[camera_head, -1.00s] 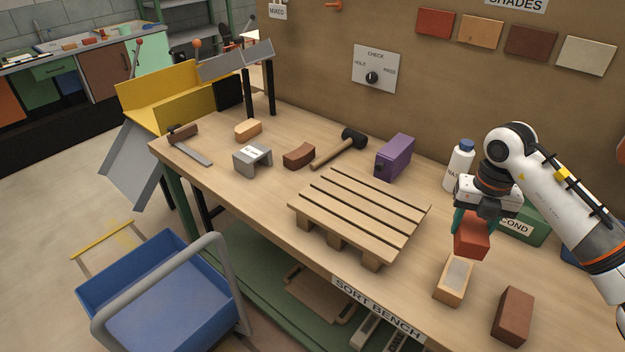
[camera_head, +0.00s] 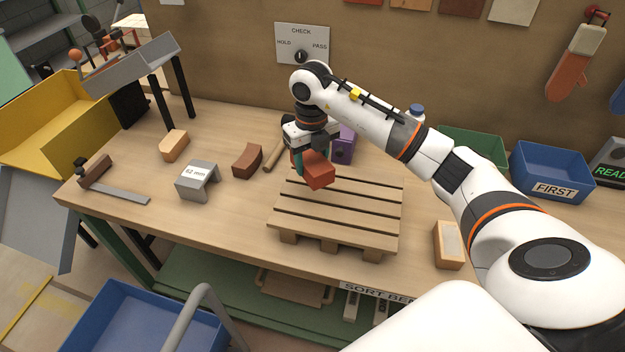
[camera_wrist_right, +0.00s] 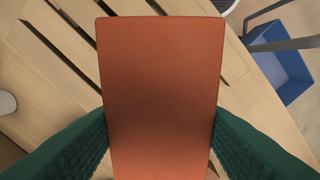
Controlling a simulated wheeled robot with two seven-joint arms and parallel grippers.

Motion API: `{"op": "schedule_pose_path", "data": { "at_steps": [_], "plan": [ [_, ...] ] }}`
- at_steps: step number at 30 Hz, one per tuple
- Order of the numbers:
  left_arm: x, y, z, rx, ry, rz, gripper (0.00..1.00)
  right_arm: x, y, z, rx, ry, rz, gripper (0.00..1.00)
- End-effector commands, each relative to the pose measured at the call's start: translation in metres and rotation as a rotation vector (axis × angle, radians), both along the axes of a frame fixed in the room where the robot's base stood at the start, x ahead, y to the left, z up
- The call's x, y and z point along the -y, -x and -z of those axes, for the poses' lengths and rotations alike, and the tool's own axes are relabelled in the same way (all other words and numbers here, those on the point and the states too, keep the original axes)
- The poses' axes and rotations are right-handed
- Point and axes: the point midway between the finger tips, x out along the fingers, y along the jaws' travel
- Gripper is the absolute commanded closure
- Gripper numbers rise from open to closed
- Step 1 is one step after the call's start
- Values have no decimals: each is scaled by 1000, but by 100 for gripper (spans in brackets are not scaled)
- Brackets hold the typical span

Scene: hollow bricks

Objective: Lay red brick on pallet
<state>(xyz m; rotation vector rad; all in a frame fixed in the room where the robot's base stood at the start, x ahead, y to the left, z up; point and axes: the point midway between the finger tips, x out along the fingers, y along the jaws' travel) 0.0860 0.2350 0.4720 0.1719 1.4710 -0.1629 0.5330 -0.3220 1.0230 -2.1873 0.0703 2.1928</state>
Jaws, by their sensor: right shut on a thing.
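My right gripper (camera_head: 308,167) is shut on the red brick (camera_head: 319,172). It holds the brick above the back part of the wooden pallet (camera_head: 335,219). In the right wrist view the red brick (camera_wrist_right: 160,95) fills the middle between the two green fingers, with the pallet slats (camera_wrist_right: 65,45) behind it at the upper left. The brick looks raised clear of the slats, though the height of the gap is hard to judge. The pallet top is otherwise empty. My left gripper is not in view.
A curved brown brick (camera_head: 247,161), a grey 52 mm gauge (camera_head: 197,180) and a tan brick (camera_head: 174,146) lie left of the pallet. A purple block (camera_head: 343,146) stands behind it. A hollow tan brick (camera_head: 448,245) is at right. A blue FIRST bin (camera_head: 552,172) stands farther right.

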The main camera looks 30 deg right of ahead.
Motion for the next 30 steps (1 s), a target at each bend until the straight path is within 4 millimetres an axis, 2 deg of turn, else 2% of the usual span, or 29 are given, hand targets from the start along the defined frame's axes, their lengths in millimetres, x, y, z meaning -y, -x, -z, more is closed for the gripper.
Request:
{"op": "schedule_pose_path", "data": {
  "at_steps": [4,11,18,29,30],
  "plan": [
    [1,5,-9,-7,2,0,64,0,0,23,-1,0,2,88],
    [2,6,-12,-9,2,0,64,0,-1,41,2,-1,3,88],
    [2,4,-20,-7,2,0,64,0,0,70,1,-1,2,88],
    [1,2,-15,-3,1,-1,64,0,-1,76,4,0,2,88],
    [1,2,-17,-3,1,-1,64,0,0,75,2,0,2,43]
  ]
}}
